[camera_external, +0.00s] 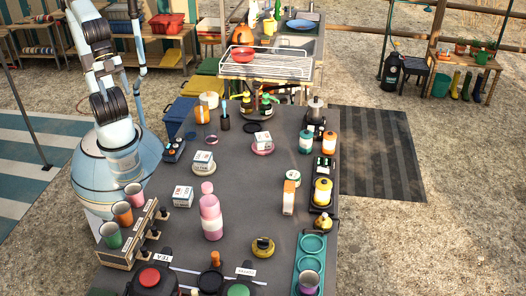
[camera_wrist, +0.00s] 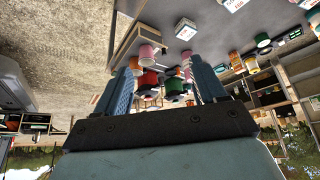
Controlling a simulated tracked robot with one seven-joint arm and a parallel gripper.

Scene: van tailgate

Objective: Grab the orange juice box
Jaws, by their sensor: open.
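The orange juice box (camera_external: 289,196) looks to be the small upright orange-and-white carton on the right half of the dark table. The wrist picture is upside down, with cups and jars beyond the fingers. In the external view my arm is folded at the table's left side, far from the carton, and the fingers cannot be made out.
A pink bottle (camera_external: 210,215) stands mid-table between my arm and the carton. White boxes (camera_external: 182,196) lie nearer my arm. A rack of cups (camera_external: 130,240) stands at the near left. A tray with a yellow-topped jar (camera_external: 322,192) is right of the carton.

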